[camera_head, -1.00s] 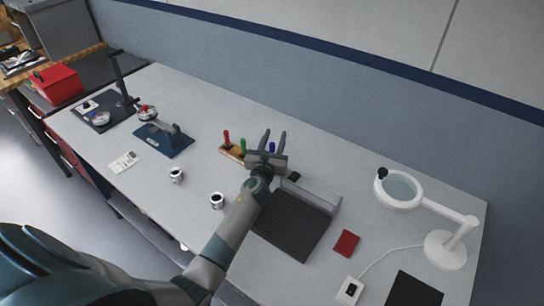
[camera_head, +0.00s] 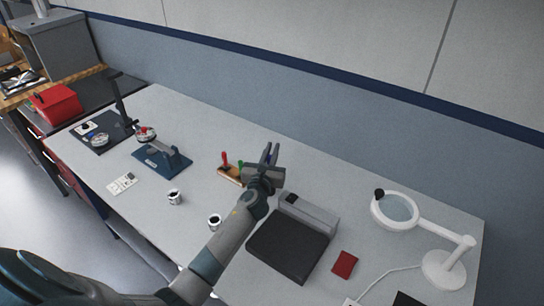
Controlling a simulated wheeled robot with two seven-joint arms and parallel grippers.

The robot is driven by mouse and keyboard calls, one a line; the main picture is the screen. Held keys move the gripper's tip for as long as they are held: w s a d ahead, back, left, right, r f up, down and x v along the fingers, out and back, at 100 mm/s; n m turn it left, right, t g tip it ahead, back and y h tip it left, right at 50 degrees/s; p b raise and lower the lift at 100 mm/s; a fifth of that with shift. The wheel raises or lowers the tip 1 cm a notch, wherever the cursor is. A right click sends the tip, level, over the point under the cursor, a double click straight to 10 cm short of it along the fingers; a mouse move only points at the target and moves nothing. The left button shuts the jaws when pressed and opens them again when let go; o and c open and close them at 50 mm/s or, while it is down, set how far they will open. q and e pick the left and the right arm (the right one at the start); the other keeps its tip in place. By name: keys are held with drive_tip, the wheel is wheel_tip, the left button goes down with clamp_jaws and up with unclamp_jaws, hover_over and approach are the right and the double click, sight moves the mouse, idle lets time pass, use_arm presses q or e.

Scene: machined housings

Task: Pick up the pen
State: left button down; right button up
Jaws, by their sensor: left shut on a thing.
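A small wooden holder (camera_head: 230,174) stands on the grey table with upright coloured pens in it. A red pen (camera_head: 224,159) and a green pen (camera_head: 240,164) show at its left and middle. My left gripper (camera_head: 270,153) is at the holder's right end, its fingers pointing away to the back. It is shut on a pen, seemingly the blue one, of which only a sliver of blue shows between the fingers. The gripper hides most of that pen and the holder's right end. My right gripper is not in view.
A grey device with a black plate (camera_head: 287,246) lies just right of my left arm. Two small metal cups (camera_head: 174,197) stand to its left. A blue-based stand (camera_head: 160,159) is further left; a white magnifier lamp (camera_head: 440,262) is at right. The back strip is clear.

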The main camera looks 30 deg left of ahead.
use_arm(q)
wheel_tip(320, 180, up, 6)
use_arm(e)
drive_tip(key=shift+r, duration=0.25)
use_arm(q)
drive_tip(key=shift+s, duration=0.1)
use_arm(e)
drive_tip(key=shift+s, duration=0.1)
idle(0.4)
